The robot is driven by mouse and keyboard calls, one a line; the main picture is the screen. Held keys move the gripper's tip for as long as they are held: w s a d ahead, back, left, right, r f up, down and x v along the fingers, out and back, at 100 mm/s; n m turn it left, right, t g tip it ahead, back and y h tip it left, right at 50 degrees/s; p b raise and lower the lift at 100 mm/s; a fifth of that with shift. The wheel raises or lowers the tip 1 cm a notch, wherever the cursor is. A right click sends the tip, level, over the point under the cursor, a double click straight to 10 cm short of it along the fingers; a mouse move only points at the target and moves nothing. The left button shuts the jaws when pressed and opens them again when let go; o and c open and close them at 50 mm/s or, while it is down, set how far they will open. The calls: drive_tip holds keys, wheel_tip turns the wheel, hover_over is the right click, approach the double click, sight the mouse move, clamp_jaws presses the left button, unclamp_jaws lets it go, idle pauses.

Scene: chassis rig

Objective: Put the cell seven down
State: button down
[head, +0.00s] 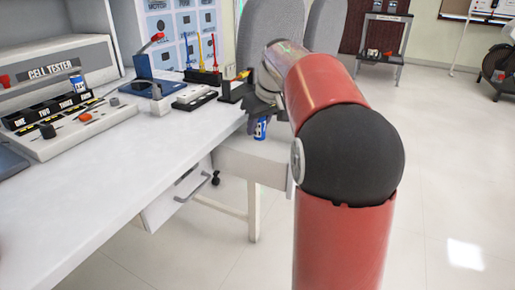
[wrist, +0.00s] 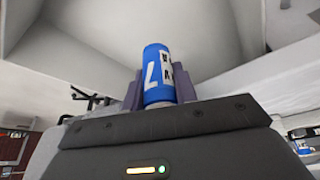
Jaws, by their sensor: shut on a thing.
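Cell seven (wrist: 158,75) is a blue cylinder with a white label and a white 7, seen in the wrist view. It stands between the two grey fingers of my gripper (wrist: 160,92), which is shut on it. In the head view, my gripper (head: 261,114) is at the far right end of the bench, and the blue cell (head: 260,129) shows below it, near the bench edge. From this angle I cannot tell whether the cell touches any surface.
The white bench (head: 130,150) has a clear front strip. A cell tester (head: 52,72) stands at the left, with numbered black slots (head: 50,108) and another blue-and-white cell (head: 77,83). Small tool stands (head: 203,76) line the back. A grey chair (head: 270,30) is behind my arm.

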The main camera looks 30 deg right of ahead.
drive_tip(key=shift+f+b, duration=0.45)
drive_tip(key=shift+f, duration=2.35)
drive_tip(key=shift+f, duration=0.15)
drive_tip(key=c, duration=1.1)
unclamp_jaws()
drive_tip(key=shift+r, duration=0.3)
drive_tip(key=a+p+v, duration=0.1)
drive_tip(key=p+v, duration=0.1)
drive_tip(key=v, duration=1)
drive_tip(key=s+a+f+m, duration=0.1)
drive_tip(key=s+a+f, duration=0.2)
drive_tip(key=s+a, duration=0.65)
drive_tip(key=s+a+f, duration=0.2)
drive_tip(key=s+f, duration=0.3)
drive_tip(key=s, duration=0.2)
drive_tip(key=s+a+f+m+t, duration=0.1)
drive_tip(key=s+a+f, duration=0.1)
drive_tip(key=s+f, duration=0.4)
drive_tip(key=shift+s+a+h, duration=0.4)
drive_tip(key=shift+s, duration=0.35)
